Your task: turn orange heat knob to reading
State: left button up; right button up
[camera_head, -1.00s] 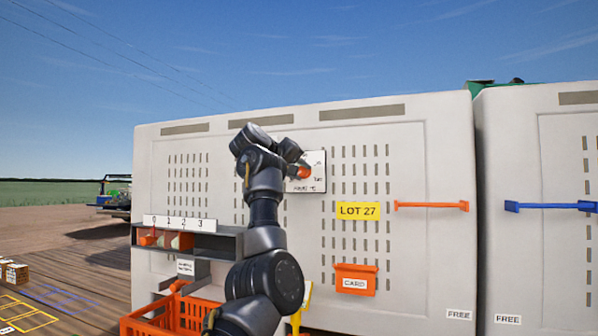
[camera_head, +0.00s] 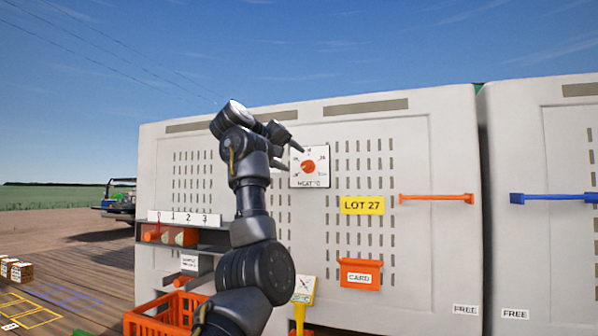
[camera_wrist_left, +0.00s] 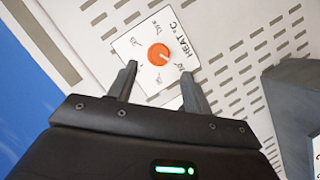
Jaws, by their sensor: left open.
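The orange heat knob (camera_head: 308,167) is round and sits in the middle of a white square dial plate (camera_head: 311,183) on the pale slatted panel. The plate has small marks around the knob and a HEAT °C label. In the left wrist view the knob (camera_wrist_left: 158,54) shows a light pointer line, aimed toward the label side of the plate. My left gripper (camera_head: 294,146) is open and empty, just left of the dial in the head view. In the left wrist view its fingertips (camera_wrist_left: 160,72) lie either side of the knob's line, apart from it. My right gripper is out of view.
A yellow LOT 27 sign (camera_head: 362,205), an orange card holder (camera_head: 342,272) and an orange bar handle (camera_head: 436,198) are on the same panel. A numbered shelf (camera_head: 205,238) and an orange crate (camera_head: 150,322) are at lower left. A blue handle (camera_head: 550,198) is at right.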

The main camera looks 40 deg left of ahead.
pick_arm(q)
jog(key=b+v, duration=0.1)
jog(key=v, duration=0.3)
jog(key=shift+s, duration=0.1)
dwell(0.4)
